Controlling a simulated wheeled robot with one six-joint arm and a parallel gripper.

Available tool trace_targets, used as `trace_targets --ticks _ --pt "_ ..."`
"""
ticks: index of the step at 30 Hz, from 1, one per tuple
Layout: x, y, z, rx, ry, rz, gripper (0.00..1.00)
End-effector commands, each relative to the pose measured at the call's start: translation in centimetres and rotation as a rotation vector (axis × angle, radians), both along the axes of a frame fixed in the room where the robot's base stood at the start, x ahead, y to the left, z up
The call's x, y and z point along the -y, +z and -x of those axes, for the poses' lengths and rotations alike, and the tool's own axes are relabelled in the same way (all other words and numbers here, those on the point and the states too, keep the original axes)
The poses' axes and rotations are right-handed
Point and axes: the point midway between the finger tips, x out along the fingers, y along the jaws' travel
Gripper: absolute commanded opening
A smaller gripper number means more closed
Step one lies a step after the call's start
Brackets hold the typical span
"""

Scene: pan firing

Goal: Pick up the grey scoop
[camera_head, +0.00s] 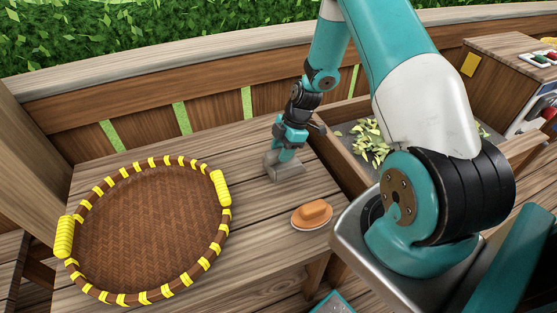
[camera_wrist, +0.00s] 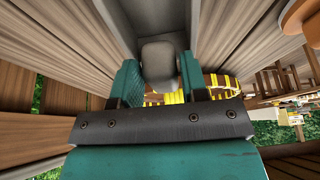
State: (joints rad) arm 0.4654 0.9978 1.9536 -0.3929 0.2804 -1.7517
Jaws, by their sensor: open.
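The grey scoop (camera_head: 283,168) sits on the wooden table, right of the round basket and near the side of the leaf trough. My gripper (camera_head: 291,138) points down right over it, and its tips are close to the scoop's top. In the wrist view, a rounded grey part of the scoop (camera_wrist: 158,60) lies between the two teal fingers (camera_wrist: 157,82). The fingers are apart, one on each side of it. I cannot tell whether either finger touches it. The lower part of the scoop is partly hidden in the wrist view.
A round woven basket (camera_head: 220,240) with yellow wrapping fills the table's left. A trough (camera_head: 345,163) with green leaves (camera_head: 372,140) stands right. A wooden wall (camera_head: 220,100) runs behind.

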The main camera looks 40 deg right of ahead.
Motion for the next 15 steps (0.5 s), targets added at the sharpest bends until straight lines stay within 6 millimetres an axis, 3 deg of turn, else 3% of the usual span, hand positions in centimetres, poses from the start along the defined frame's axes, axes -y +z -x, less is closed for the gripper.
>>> trace_targets --ticks 6,12,13,15 --pt "-0.8 -2.0 -0.2 0.000 0.000 0.000 0.40" --pt "-0.8 -2.1 -0.2 0.001 0.000 0.000 0.40" --pt "-0.8 -2.1 -0.2 0.001 0.000 0.000 0.38" --pt "-0.8 -2.1 -0.2 0.001 0.000 0.000 0.22"
